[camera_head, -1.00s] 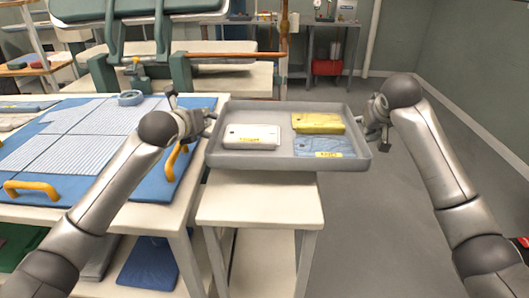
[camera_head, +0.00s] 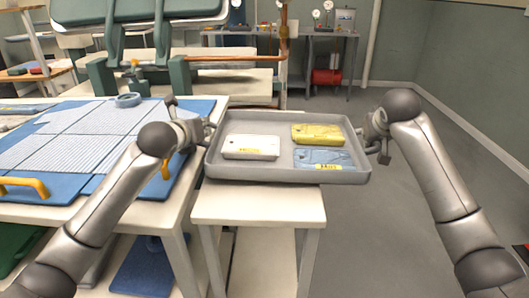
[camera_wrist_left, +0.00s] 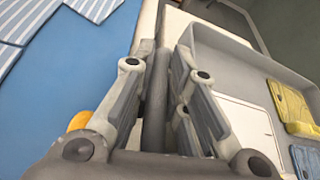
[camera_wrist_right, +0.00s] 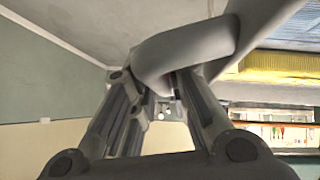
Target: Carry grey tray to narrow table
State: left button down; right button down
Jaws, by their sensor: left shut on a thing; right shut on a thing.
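The grey tray (camera_head: 285,176) is level between my two grippers in the head view. It carries a white folded packet (camera_head: 250,147), a yellow one (camera_head: 318,134) and a blue one (camera_head: 325,158), with labels. My left gripper (camera_head: 204,130) is shut on the tray's left end; the left wrist view shows its fingers around a grey bar (camera_wrist_left: 157,95). My right gripper (camera_head: 368,138) is shut on the right end, at a grey loop handle (camera_wrist_right: 185,50). A narrow white table (camera_head: 258,207) lies below and nearer than the tray; I cannot tell whether they touch.
A wide table (camera_head: 150,212) with a blue board (camera_head: 200,115) and striped cloth (camera_head: 75,150) stands close on the left. Green padded equipment (camera_head: 135,72) is behind. The grey floor (camera_head: 375,225) on the right is open. A red container (camera_head: 327,77) stands far back.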

pick_arm(q)
notch_tip(320, 180, down, 2)
jog(key=shift+s+d+f, duration=0.1)
jog(key=shift+f, duration=0.1)
pick_arm(e)
jog(key=shift+d+f, duration=0.1)
jog(key=shift+f, duration=0.25)
pick_arm(q)
jog(key=shift+f, duration=0.25)
pick_arm(e)
jog(key=shift+f, duration=0.25)
jog(key=shift+r, duration=0.1)
pick_arm(q)
jog(key=shift+r, duration=0.1)
